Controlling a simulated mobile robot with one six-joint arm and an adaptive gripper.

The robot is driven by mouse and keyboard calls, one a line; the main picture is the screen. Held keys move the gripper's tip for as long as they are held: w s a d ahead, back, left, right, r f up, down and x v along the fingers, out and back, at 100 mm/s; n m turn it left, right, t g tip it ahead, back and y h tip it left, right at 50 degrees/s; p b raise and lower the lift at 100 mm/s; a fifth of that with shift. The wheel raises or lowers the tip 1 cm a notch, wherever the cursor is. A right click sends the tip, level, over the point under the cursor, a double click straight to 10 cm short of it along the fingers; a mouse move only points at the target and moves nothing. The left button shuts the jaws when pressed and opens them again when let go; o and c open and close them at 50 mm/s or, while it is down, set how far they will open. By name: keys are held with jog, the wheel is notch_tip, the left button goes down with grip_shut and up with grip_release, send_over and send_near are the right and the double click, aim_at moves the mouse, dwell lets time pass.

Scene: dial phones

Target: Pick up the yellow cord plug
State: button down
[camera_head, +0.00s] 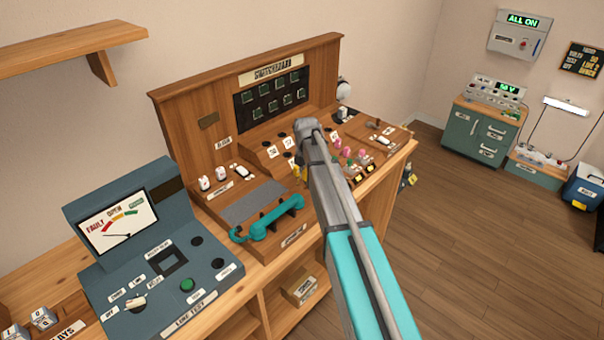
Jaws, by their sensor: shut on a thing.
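My arm reaches up from the bottom right over the wooden switchboard (245,75). My gripper (301,160) is at its far end, low over the cord shelf, and is mostly hidden behind my own wrist. It is shut on the yellow cord plug (298,172), of which only a small yellow patch shows at the left edge of my arm. The fingertips and the rest of the plug are hidden. Several pink plugs (337,149) stand just right of my arm.
A teal handset (268,219) lies left of my arm. A blue-grey line tester (150,255) with a dial stands at the front left. White numbered tags (271,153) sit near sockets behind my gripper. A green cabinet (485,132) is far right, across open floor.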

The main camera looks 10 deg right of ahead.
jog(key=s+r+p, duration=0.7)
jog(key=s+r, duration=0.1)
jog(key=s, duration=0.5)
jog(key=shift+d+r+p, duration=0.3)
jog(key=shift+d, duration=0.05)
jog(key=shift+w, duration=0.1)
dwell(0.6)
jog(key=shift+d, duration=0.1)
